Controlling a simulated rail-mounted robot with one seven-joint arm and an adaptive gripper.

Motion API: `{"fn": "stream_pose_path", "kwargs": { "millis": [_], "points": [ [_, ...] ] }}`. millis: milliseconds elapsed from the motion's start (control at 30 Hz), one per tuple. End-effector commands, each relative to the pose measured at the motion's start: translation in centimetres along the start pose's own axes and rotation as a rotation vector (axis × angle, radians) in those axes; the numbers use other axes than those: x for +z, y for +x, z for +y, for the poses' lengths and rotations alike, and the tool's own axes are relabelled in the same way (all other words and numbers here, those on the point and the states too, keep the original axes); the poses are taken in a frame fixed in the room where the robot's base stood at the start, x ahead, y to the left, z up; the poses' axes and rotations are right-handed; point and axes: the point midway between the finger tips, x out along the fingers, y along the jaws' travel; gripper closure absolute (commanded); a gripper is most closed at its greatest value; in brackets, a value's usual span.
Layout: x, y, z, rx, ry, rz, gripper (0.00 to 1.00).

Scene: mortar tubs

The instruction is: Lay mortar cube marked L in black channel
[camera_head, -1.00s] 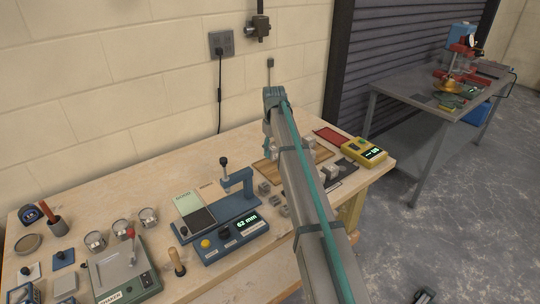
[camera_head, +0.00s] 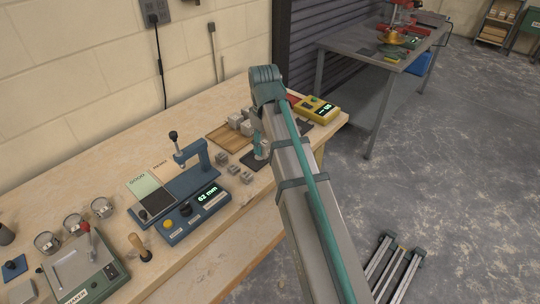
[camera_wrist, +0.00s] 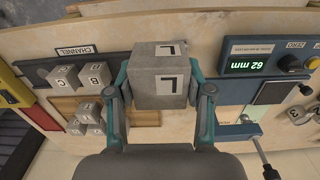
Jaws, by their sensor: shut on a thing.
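My gripper (camera_wrist: 159,82) is shut on a grey mortar cube (camera_wrist: 158,92) marked L, with a teal finger on either side. In the wrist view the L shows on two faces of the cube. The black channel (camera_wrist: 38,74) is at the upper left of that view, beside a CHANNEL label (camera_wrist: 75,50). Cubes marked C (camera_wrist: 62,77) and B (camera_wrist: 95,74) are at the channel. The held cube is to the right of B, apart from it in the picture. In the head view my arm mostly hides the gripper and the channel area.
More cubes (camera_wrist: 85,110) stand on a brown board (camera_wrist: 62,106) beside the channel. A blue gauge (camera_head: 190,212) reading 62 mm and several loose cubes (camera_head: 234,169) are near the bench front. A yellow meter (camera_head: 317,108) stands at the bench's right end.

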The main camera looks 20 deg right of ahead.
Motion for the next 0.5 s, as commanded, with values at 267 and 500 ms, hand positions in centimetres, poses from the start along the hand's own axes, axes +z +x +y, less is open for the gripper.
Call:
{"fn": "stream_pose_path", "kwargs": {
  "millis": [267, 500],
  "points": [
    [-0.9, 1.1, 0.5, -0.012, -0.038, -0.018, 0.95],
    [-5.5, 3.3, 3.4, -0.012, -0.037, -0.018, 0.95]
  ]
}}
